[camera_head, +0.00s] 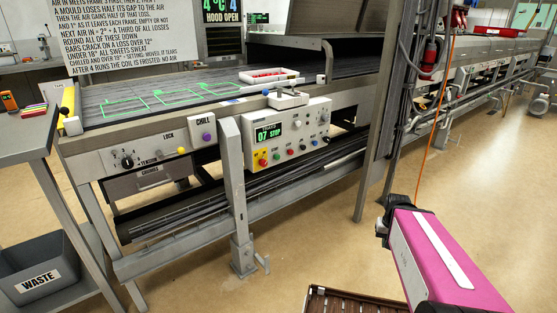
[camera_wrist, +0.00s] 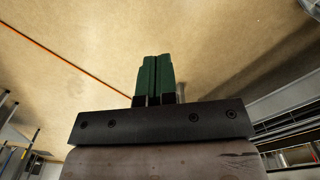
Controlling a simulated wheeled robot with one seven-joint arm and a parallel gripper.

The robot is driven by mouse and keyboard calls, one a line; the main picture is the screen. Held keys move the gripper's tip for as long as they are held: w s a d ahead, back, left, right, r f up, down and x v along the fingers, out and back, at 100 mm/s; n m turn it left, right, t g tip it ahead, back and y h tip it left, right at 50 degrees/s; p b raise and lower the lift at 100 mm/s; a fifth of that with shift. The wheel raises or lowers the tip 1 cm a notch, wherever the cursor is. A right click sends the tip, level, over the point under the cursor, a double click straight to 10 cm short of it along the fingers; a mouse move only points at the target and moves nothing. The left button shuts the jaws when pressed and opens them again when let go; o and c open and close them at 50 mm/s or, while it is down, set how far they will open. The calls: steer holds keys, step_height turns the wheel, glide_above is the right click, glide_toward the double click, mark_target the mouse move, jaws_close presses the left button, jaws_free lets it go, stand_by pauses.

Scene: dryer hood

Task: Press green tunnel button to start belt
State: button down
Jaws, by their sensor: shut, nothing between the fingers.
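The white control box (camera_head: 290,133) hangs on the front of the belt frame in the head view. Its display (camera_head: 268,132) reads "07 STOP" in green. A small green button (camera_head: 276,156) sits on its lower face, just right of a red button (camera_head: 262,162) on a yellow plate. The wrist view does not show the box. My gripper's green fingers (camera_wrist: 155,76) are shut together and empty, with bare floor behind them. In the head view my pink arm is at lower right, well apart from the box.
The belt (camera_head: 200,100) carries green glowing outlines and a white tray (camera_head: 268,76) of red pieces. A grey post (camera_head: 232,180) stands just left of the box. An upright frame with an orange cable (camera_head: 436,110) stands between box and arm. A brown slatted crate (camera_head: 350,302) is below.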

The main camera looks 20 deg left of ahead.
mark_target(277, 157)
steer(key=w+a+r+t+y, duration=0.2)
steer(key=w+a+t, duration=0.3)
steer(key=w+a, duration=0.45)
steer(key=w+a+r+t+y, duration=0.15)
steer(key=w+a+t, duration=0.25)
steer(key=w+a, duration=0.55)
steer(key=w+a+r+m+t, duration=0.1)
steer(key=a+r+m+t, duration=0.2)
steer(key=a, duration=0.6)
steer(key=w+a+r+m+t+h, duration=0.1)
steer(key=a+r+m+t, duration=0.2)
steer(key=a+r+t, duration=0.3)
steer(key=shift+a+t, duration=0.7)
steer(key=shift+a, duration=1.5)
steer(key=shift+w+a, duration=0.1)
steer(key=shift+w, duration=0.05)
steer(key=w+a, duration=0.5)
steer(key=a, duration=0.1)
steer(key=shift+w+a, duration=0.15)
steer(key=shift+a, duration=0.25)
steer(key=shift+w+a, duration=0.1)
